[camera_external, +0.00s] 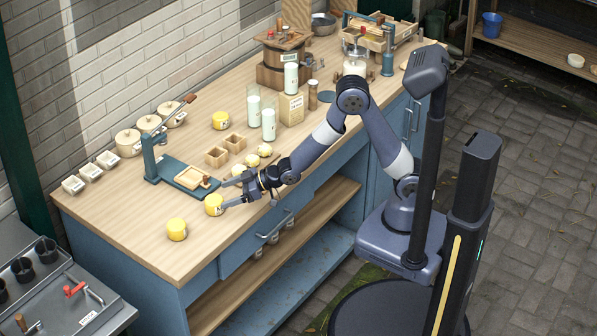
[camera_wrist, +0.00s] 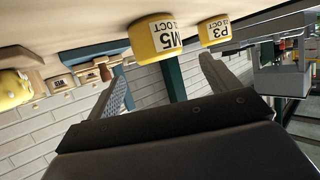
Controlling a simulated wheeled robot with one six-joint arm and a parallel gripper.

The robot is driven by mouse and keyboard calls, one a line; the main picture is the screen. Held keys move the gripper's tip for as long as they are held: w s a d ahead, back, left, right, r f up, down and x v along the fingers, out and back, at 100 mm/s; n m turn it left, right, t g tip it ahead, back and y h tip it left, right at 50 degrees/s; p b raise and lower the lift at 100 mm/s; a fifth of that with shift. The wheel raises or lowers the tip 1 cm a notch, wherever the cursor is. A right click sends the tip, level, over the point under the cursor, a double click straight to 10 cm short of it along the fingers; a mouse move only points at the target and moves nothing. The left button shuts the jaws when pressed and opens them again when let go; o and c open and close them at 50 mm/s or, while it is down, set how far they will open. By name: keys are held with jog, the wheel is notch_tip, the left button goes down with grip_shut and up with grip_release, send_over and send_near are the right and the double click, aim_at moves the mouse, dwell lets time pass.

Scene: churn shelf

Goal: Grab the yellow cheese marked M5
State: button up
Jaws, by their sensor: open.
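The yellow cheese marked M5 (camera_wrist: 157,38) shows its white label in the wrist view, which is turned roughly upside down. It appears to be the round yellow cheese (camera_external: 213,204) close to my fingertips in the external view. My gripper (camera_external: 226,194) is open and empty, low over the worktop. In the wrist view its two fingers (camera_wrist: 162,74) are spread, with M5 just beyond them and roughly between their lines. Whether a finger touches M5 I cannot tell.
A yellow cheese marked P3 (camera_wrist: 214,30) stands beside M5, nearer the worktop's front left corner (camera_external: 177,229). A blue press with a wooden tray (camera_external: 192,178) stands behind M5. Small yellow pieces (camera_external: 252,160) and wooden boxes (camera_external: 216,156) lie to the right. The front left worktop is mostly clear.

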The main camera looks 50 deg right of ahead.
aim_at(216, 199)
jog(key=shift+f+p+x, duration=0.2)
jog(key=shift+p+x, duration=0.6)
jog(key=shift+x, duration=2.1)
jog(key=shift+c, duration=0.5)
jog(key=c, duration=1.1)
